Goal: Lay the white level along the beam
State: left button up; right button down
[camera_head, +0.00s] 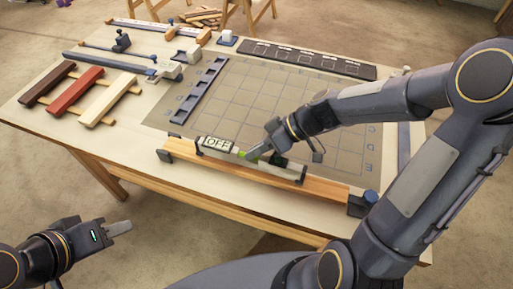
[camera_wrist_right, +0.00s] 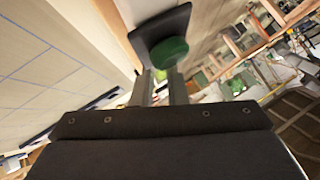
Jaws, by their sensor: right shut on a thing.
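The white level (camera_head: 226,150) has dark end caps and a display reading "OFF". It is parallel to the wooden beam (camera_head: 325,188), over or on its left and middle part; I cannot tell whether it touches. My right gripper (camera_head: 252,153) is shut on the level near its middle, beside a green patch. In the right wrist view the fingers (camera_wrist_right: 162,90) point at a dark part with a green disc (camera_wrist_right: 168,52); the level's body is mostly hidden there. My left gripper (camera_head: 118,229) is empty off the table's front left; its finger gap is unclear.
A blue-knobbed clamp (camera_head: 365,203) stands at the beam's right end. A gridded mat (camera_head: 250,95) lies behind the beam, with a dark slotted rack (camera_head: 200,90) at its left. Coloured laths (camera_head: 78,90) lie at the table's left. The front left floor is free.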

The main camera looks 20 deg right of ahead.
jog(key=shift+f+b, duration=0.45)
jog(key=shift+b, duration=0.25)
jog(key=c, duration=1.4)
grip_release()
jog(key=shift+c, duration=0.2)
jog(key=shift+r, duration=0.1)
